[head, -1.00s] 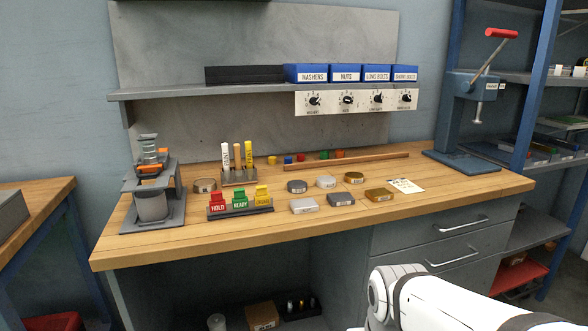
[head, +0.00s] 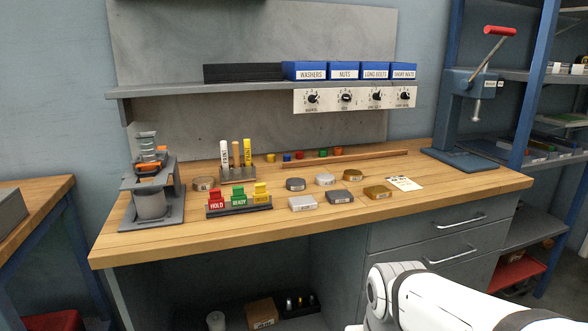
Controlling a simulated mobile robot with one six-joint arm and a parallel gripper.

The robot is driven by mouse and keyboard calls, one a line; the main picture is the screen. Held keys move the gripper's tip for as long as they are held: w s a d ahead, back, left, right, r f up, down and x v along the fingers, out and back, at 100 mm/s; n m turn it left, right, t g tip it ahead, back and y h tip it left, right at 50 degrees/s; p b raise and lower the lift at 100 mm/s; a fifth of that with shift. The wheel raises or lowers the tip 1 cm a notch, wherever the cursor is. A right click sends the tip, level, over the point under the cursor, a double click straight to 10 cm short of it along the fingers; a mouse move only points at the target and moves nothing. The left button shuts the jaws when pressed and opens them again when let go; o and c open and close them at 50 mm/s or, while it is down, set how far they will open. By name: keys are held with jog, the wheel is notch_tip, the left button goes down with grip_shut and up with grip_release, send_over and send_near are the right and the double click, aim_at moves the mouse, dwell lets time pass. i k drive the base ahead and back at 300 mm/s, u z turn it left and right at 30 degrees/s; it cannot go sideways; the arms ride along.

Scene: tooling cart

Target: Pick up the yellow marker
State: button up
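The yellow marker (head: 247,152) stands upright in a small grey holder (head: 238,180) toward the back of the wooden bench. It is the rightmost of three upright pieces there. A white marker (head: 224,153) stands at the left and a thinner tan one (head: 236,154) in the middle. Their lower ends are hidden in the holder. My white arm shows at the bottom right, in front of the drawers and well away from the marker. My gripper is outside the frame.
A rack of red, green and yellow tags (head: 240,208) stands in front of the holder. A shelf (head: 150,90) with blue bins runs above it. A grey stand (head: 152,215) is at the left. Several metal blocks (head: 341,197) lie to the right. The bench's front right is clear.

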aim_at(246, 141)
jog(key=u, duration=1.7)
jog(key=i, duration=0.75)
jog(key=z, duration=1.2)
